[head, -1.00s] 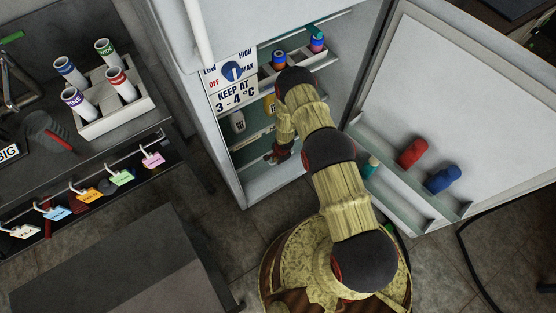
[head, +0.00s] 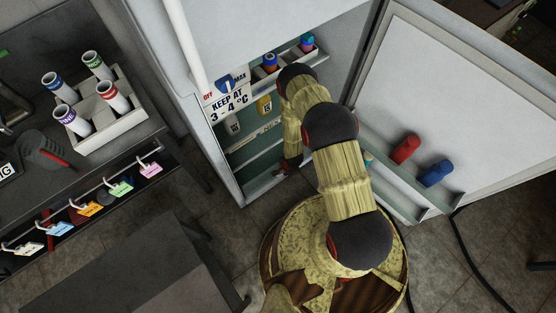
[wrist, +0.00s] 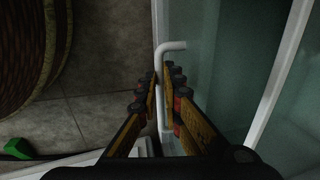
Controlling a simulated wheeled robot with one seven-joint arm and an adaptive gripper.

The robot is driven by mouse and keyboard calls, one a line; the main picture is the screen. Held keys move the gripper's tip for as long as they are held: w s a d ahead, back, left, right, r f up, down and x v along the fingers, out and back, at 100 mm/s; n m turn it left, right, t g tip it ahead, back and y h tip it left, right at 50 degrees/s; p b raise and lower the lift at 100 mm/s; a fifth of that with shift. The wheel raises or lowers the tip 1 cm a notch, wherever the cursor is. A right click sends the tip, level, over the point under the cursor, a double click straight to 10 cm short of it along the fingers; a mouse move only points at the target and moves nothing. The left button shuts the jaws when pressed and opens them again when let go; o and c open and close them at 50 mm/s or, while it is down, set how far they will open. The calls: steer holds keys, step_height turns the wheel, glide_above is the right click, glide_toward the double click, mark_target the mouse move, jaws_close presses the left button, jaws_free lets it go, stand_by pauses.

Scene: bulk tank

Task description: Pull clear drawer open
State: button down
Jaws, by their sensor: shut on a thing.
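The clear drawer (wrist: 225,60) shows in the wrist view as a greenish see-through panel with a white front edge. Its white bar handle (wrist: 161,75) runs between my gripper's fingers. My gripper (wrist: 160,88) is shut on this handle. In the head view my gripper (head: 291,164) is low in the open fridge, at the front of the drawer, partly hidden by my arm. The drawer (head: 258,178) shows there as a dim greenish area at the fridge bottom. How far it stands out is hard to tell.
The fridge door (head: 455,95) stands open at the right, with red (head: 405,149) and blue (head: 437,173) bottles on its shelf. Shelves above the drawer hold jars. A bench (head: 165,262) stands at lower left. A dark cable (head: 462,250) lies on the floor at right.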

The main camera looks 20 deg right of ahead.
steer(key=s+d+p, duration=0.1)
steer(key=s+d, duration=0.3)
steer(key=s, duration=0.9)
steer(key=shift+p, duration=0.3)
steer(key=shift+s+d, duration=0.1)
steer(key=c, duration=2.4)
jaws_free()
steer(key=o, duration=0.4)
steer(key=shift+o, duration=0.4)
step_height(320, 180, up, 12)
steer(key=s, duration=0.2)
steer(key=shift+d+f, duration=0.15)
steer(key=shift+d, duration=0.2)
steer(key=shift+s, duration=0.1)
